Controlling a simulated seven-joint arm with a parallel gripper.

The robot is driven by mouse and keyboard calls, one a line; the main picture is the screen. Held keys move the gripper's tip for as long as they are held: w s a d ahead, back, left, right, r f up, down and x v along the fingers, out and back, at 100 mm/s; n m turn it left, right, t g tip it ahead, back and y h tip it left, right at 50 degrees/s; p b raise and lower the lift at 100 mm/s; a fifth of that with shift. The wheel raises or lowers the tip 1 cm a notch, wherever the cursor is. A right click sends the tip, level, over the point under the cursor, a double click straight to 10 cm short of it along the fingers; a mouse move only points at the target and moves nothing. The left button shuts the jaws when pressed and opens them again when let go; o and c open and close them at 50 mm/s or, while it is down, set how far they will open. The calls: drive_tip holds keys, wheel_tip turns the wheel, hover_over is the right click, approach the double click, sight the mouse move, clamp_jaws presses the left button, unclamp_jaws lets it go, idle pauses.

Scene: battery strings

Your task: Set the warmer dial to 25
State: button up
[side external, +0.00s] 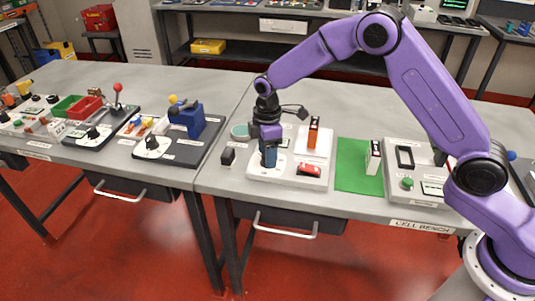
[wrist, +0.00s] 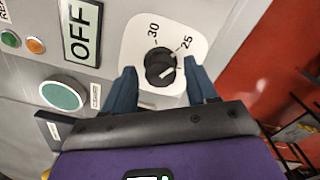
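The dial (wrist: 160,64) is a round black knob on a white plate, marked 30 and 25, in the wrist view. A pale pointer line shows on the knob's lower right part, not lined up with the printed 25. My gripper (wrist: 162,74) is open, its two blue fingers apart on either side of the knob, with a visible gap on each side. An OFF display (wrist: 82,30) sits left of the dial. In the side external view my gripper (side external: 268,160) points down over the left part of a white panel (side external: 285,180); the dial is not distinguishable there.
A green button (wrist: 61,96) and a small orange button (wrist: 35,45) lie left of the dial. On the bench, a red switch (side external: 309,170) and an upright orange piece (side external: 313,132) stand right of my gripper. A green mat (side external: 356,160) lies further right.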

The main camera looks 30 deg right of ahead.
drive_tip(key=shift+r, duration=1.7)
drive_tip(key=shift+s, duration=0.15)
drive_tip(key=s+r, duration=0.6)
drive_tip(key=s, duration=0.3)
drive_tip(key=s+d+r, duration=0.1)
drive_tip(key=s+d, duration=0.3)
drive_tip(key=s, duration=0.5)
drive_tip(key=s+d+r+m, duration=0.1)
drive_tip(key=s+d, duration=0.4)
drive_tip(key=s, duration=0.5)
drive_tip(key=s+d+r+m, duration=0.1)
drive_tip(key=s+d, duration=0.3)
drive_tip(key=s, duration=0.5)
drive_tip(key=shift+s+d, duration=0.25)
drive_tip(key=shift+s, duration=0.05)
